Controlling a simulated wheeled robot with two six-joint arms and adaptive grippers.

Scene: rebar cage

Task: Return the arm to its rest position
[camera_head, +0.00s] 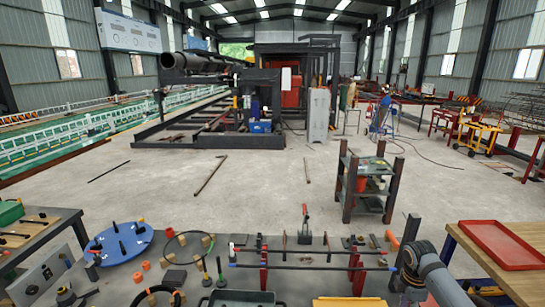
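My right arm (440,276) comes in from the bottom right, a grey tube with a rounded joint at its upper end. It stands over the right end of the grey workbench (300,272). Dark parts below the joint may be its gripper, but fingers cannot be made out, nor whether they are open or hold anything. My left arm and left gripper do not show. On the bench, two long dark bars (310,268) lie crosswise on upright red and black supports. A blue round plate (118,243) with black pegs is at the left.
A black ring (190,247), small wooden blocks and a dark tray (240,298) lie on the bench. A red tray (503,244) sits on a wooden table at right. A dark shelf rack (368,187) stands behind the bench. Open concrete floor lies beyond.

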